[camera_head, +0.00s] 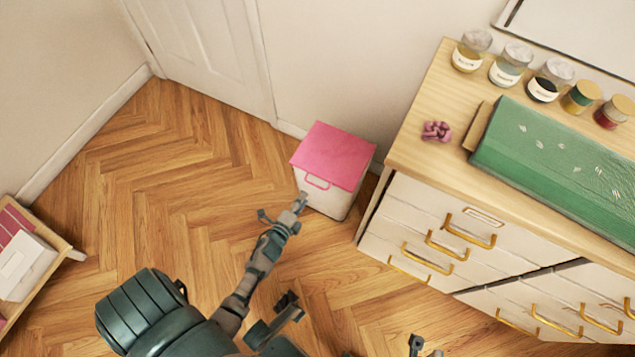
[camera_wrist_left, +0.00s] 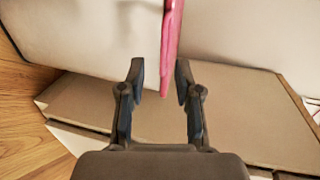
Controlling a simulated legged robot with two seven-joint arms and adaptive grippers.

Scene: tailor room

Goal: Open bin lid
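The bin (camera_head: 326,203) is a white box on the floor against the wall. Its pink lid (camera_head: 335,153) lies flat on top and looks closed. A pink loop handle (camera_head: 317,183) is at the front edge. My left gripper (camera_head: 301,201) is at the bin's front left, just below the handle. In the left wrist view its two fingers (camera_wrist_left: 160,82) are apart, with a pink strip (camera_wrist_left: 171,45) of the bin reaching down between them. I cannot tell whether either finger touches it. Dark parts at the head view's bottom edge may be my right gripper (camera_head: 416,344); its fingers are unclear.
A drawer cabinet (camera_head: 425,225) with gold handles stands close right of the bin. Jars (camera_head: 508,68), a green cloth roll (camera_head: 555,165) and a small purple item (camera_head: 436,131) sit on it. A door (camera_head: 205,45) is behind. Wood floor (camera_head: 160,170) at left is clear.

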